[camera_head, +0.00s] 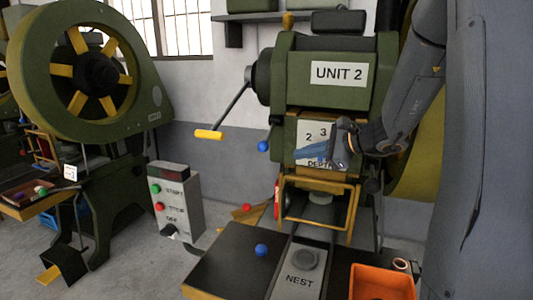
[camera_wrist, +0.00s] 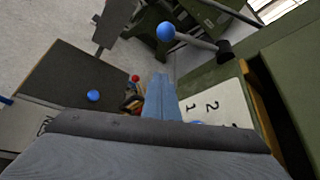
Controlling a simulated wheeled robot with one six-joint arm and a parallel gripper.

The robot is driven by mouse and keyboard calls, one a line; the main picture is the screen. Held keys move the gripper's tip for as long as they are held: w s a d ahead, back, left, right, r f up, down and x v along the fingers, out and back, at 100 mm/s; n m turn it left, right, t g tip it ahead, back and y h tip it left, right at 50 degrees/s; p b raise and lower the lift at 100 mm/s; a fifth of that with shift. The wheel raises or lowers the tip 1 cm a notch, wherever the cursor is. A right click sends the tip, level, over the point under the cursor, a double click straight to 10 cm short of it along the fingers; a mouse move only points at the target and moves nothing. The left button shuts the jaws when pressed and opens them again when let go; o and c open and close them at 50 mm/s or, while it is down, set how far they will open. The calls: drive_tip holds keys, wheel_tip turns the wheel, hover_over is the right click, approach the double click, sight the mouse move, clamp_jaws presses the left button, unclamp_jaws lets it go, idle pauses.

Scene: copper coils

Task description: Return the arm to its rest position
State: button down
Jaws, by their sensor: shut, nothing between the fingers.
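My arm (camera_head: 413,90) comes in from the right in the head view, its grey forearm slanting down and left. My gripper (camera_head: 308,153) is in front of the white depth plate (camera_head: 313,131) of the UNIT 2 press. Its blue fingers are shut with nothing between them. In the wrist view the shut fingers (camera_wrist: 159,82) point up the picture, beside the plate with its numbers (camera_wrist: 222,107). I cannot tell whether they touch the plate.
A lever with a blue knob (camera_wrist: 165,32) is ahead of the fingers. A yellow-handled crank (camera_head: 209,134) sticks out left of the press. Below are a yellow guard frame (camera_head: 318,226), a dark table (camera_head: 228,262) with a blue ball (camera_head: 261,250), and an orange bin (camera_head: 383,283).

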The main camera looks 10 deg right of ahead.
drive_tip(key=s+a+f+n+g, duration=0.6)
drive_tip(key=s+a+f, duration=0.25)
drive_tip(key=s, duration=0.25)
drive_tip(key=s+f+n+g+h, duration=0.1)
drive_tip(key=s+f+n+h, duration=0.2)
drive_tip(key=s+n, duration=0.4)
drive_tip(key=s+f+n+g+h, duration=0.2)
drive_tip(key=s+f+n+h, duration=0.2)
drive_tip(key=s+n, duration=0.4)
drive_tip(key=shift+s+a+h, duration=0.35)
drive_tip(key=shift+a+h, duration=0.1)
drive_tip(key=shift+h, duration=0.05)
